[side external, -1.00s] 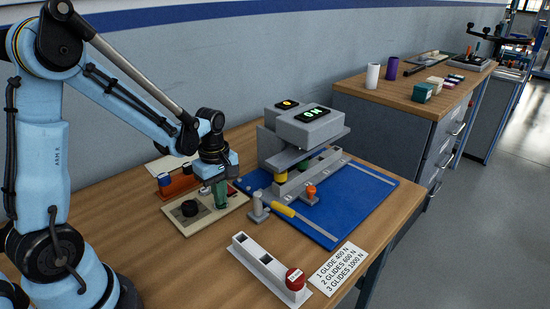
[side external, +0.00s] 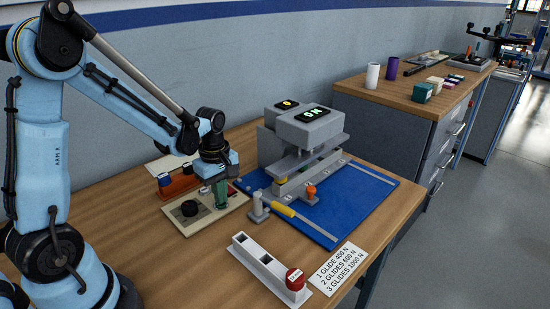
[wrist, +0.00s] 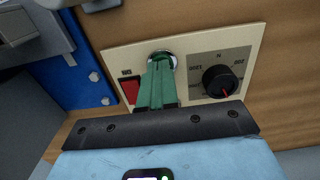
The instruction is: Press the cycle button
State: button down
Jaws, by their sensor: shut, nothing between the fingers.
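A beige control panel (side external: 207,221) lies on the wooden bench and shows close in the wrist view (wrist: 195,52). A round metal-rimmed button (wrist: 174,59) sits on it, mostly covered by my green fingers. My gripper (side external: 220,204) is shut and empty, pointing down, its fingertips (wrist: 159,60) at the button and seemingly touching it. How deep the button is pressed cannot be seen. A black dial (wrist: 219,82) with a red pointer is to the right of the fingers, and a red switch (wrist: 130,90) to the left.
The grey press (side external: 306,128) with a lit green display stands on a blue mat (side external: 345,195). A white rail with a red button (side external: 295,280) and a force card (side external: 338,268) lie in front. An orange holder (side external: 178,188) is behind the panel.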

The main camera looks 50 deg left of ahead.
notch_tip(320, 180, up, 13)
dwell(0.5)
jog(key=shift+s+d+f, duration=0.1)
dwell(0.5)
jog(key=s+d+m+t, duration=0.2)
jog(key=d+m, duration=0.3)
jog(key=m, duration=0.4)
jog(key=s+d+m+t, duration=0.3)
jog(key=d+m+t, duration=0.1)
jog(key=m, duration=0.5)
jog(key=shift+d+f+t, duration=0.35)
jog(key=shift+f+t, duration=0.05)
jog(key=shift+t, duration=0.2)
